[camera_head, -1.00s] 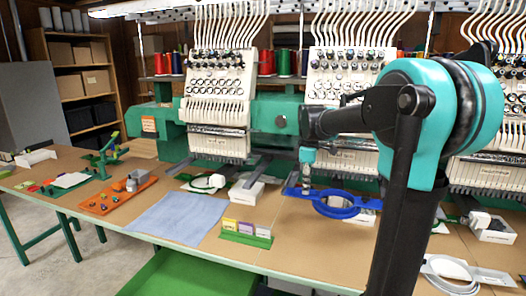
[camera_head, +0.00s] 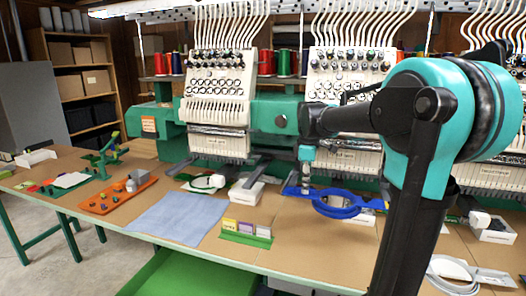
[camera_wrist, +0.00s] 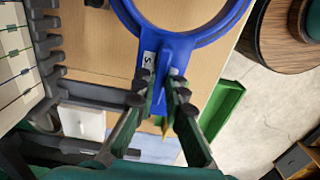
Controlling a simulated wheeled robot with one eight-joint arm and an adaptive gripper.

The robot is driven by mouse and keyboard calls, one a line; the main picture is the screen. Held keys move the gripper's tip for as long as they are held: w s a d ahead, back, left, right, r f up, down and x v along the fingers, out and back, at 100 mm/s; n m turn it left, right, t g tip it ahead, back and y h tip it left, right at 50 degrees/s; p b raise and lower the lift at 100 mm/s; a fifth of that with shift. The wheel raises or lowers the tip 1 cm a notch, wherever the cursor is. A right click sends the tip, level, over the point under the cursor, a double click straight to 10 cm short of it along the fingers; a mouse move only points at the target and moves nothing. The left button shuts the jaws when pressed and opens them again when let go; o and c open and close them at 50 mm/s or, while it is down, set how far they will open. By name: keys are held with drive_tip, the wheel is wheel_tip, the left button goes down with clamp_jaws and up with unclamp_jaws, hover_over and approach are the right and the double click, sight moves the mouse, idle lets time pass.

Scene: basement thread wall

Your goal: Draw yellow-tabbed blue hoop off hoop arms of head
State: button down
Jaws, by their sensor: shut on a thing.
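The blue hoop (camera_head: 337,211) is a ring with a flat bracket, in front of the middle machine head (camera_head: 345,85). In the wrist view the blue hoop (camera_wrist: 133,22) fills the top, with a white "S" label on its bracket. My gripper (camera_wrist: 161,88) is shut on the bracket's narrow blue grip, with one finger on each side. A small yellow piece (camera_wrist: 166,126) shows between the fingers. In the head view my gripper (camera_head: 306,183) points down at the bracket's left part. Dark hoop arms (camera_wrist: 88,95) lie left of the hoop; their contact with the bracket is unclear.
A blue cloth (camera_head: 178,218), an orange tray (camera_head: 117,196) and a green card holder (camera_head: 246,235) lie on the table (camera_head: 215,255). White boxes stand under the heads. Table between cloth and hoop is partly clear.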

drive_tip(key=shift+s+a, duration=0.25)
drive_tip(key=shift+s, duration=0.55)
drive_tip(key=shift+s+a, duration=0.3)
drive_tip(key=shift+s, duration=0.55)
drive_tip(key=shift+s+a, duration=0.25)
drive_tip(key=shift+s, duration=0.55)
drive_tip(key=shift+r, duration=0.1)
